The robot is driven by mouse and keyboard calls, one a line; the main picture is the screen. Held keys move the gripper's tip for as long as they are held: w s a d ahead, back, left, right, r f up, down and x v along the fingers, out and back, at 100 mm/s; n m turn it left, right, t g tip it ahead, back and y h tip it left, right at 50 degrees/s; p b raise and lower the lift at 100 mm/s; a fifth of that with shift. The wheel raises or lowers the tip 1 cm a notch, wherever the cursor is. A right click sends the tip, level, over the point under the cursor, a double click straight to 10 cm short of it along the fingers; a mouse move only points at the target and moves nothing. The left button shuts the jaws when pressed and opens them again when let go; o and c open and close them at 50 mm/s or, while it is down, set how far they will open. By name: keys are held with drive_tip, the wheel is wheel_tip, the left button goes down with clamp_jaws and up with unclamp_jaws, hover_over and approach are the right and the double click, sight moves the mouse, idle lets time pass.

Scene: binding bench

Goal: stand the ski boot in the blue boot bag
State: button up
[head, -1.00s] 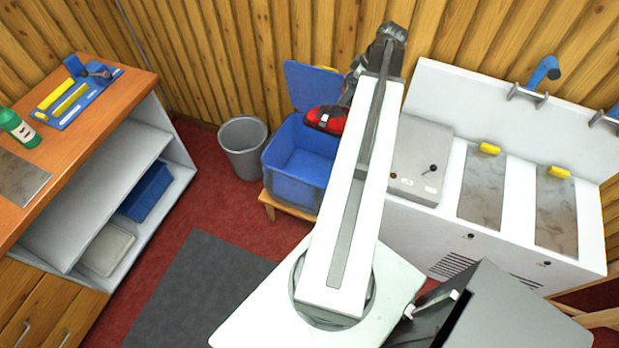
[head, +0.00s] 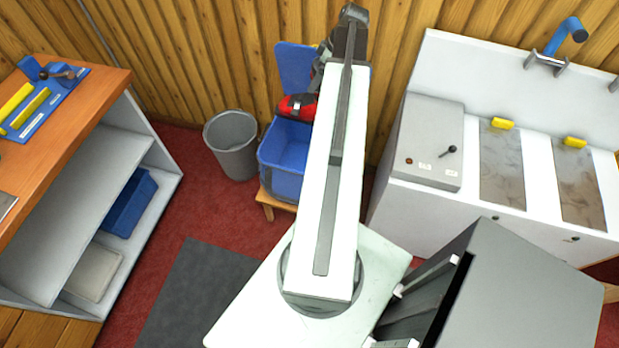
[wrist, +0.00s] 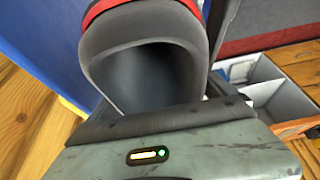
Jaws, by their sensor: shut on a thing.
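The red and dark ski boot (head: 298,107) is held up at the back of the open blue boot bag (head: 281,172), above its rim. The bag stands on a low wooden stool, its blue flap (head: 294,66) raised behind it. My gripper (head: 318,76) is shut on the boot, and my arm hides much of it and the bag's right side. In the wrist view, the boot's dark grey hollow cuff (wrist: 150,65) with a red band fills the upper middle, close against my gripper (wrist: 165,118). The boot's sole is not clear there.
A grey bin (head: 232,145) stands just left of the bag. A workbench with shelves (head: 90,190) is at the left, a white sink unit (head: 400,205) at the right. A grey box-shaped object (head: 535,290) is at the lower right. Red floor is open in front of the bin.

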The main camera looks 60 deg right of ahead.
drive_tip(key=d+f+b, duration=0.2)
drive_tip(key=f+b, duration=1.6)
drive_tip(key=f, duration=0.1)
drive_tip(key=w+d+f+b, duration=0.1)
drive_tip(key=f+b, duration=1.7)
drive_tip(key=f, duration=0.1)
drive_tip(key=shift+w+d, duration=0.15)
drive_tip(key=shift+d, duration=0.25)
drive_tip(key=o, duration=1.7)
drive_tip(key=shift+b, duration=0.3)
drive_tip(key=shift+o, duration=0.2)
drive_tip(key=p+v, duration=1.1)
drive_tip(key=v, duration=0.1)
